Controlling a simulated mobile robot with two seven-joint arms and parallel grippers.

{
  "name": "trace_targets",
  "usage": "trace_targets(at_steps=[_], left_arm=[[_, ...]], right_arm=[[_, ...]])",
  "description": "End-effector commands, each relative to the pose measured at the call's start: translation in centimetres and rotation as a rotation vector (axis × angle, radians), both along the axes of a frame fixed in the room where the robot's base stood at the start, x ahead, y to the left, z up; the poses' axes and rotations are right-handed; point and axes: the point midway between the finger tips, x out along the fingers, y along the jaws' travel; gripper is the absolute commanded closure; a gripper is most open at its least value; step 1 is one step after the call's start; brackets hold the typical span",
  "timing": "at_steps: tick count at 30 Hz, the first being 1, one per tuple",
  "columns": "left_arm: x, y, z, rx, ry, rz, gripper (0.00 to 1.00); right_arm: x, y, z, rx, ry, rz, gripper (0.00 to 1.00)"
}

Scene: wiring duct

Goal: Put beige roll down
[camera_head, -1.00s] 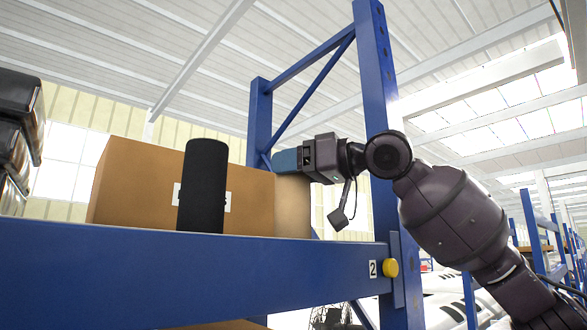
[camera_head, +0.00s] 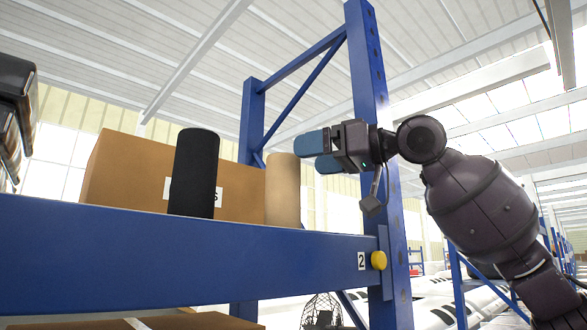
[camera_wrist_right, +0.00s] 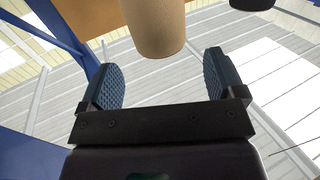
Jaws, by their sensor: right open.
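The beige roll (camera_head: 283,190) stands upright on the blue shelf, in front of the right end of a cardboard box. Its lower end is hidden behind the shelf beam (camera_head: 180,255). My right gripper (camera_head: 312,154) is open and empty, to the right of the roll and apart from it, near the height of its top. In the right wrist view the beige roll (camera_wrist_right: 155,25) lies beyond the two open blue fingers (camera_wrist_right: 165,80), with nothing between them. My left gripper is not in view.
A black cylinder (camera_head: 194,173) stands left of the roll, before the cardboard box (camera_head: 130,170). A blue upright post (camera_head: 368,100) rises behind my right wrist. Dark containers (camera_head: 14,105) are at the far left. A yellow knob (camera_head: 379,260) sits on the beam's right end.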

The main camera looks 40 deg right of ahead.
Motion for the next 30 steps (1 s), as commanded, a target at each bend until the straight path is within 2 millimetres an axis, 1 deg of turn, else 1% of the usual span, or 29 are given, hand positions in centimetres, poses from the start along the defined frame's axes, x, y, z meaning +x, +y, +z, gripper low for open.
trace_targets(at_steps=[1,6,12,17,30], left_arm=[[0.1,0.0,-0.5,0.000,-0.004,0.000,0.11],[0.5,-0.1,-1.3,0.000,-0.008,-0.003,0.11],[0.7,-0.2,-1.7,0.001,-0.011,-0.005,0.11],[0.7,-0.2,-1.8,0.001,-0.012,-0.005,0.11],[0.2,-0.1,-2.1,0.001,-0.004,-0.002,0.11]], right_arm=[[-0.8,-0.5,-0.4,0.000,0.001,-0.003,0.12],[-3.2,-1.7,-0.4,-0.001,0.002,-0.001,0.12],[-4.7,-2.5,-0.2,-0.001,0.002,-0.001,0.12],[-5.1,-2.6,0.0,-0.001,0.000,0.001,0.12],[-5.1,-2.6,0.0,-0.001,0.000,0.001,0.12]])
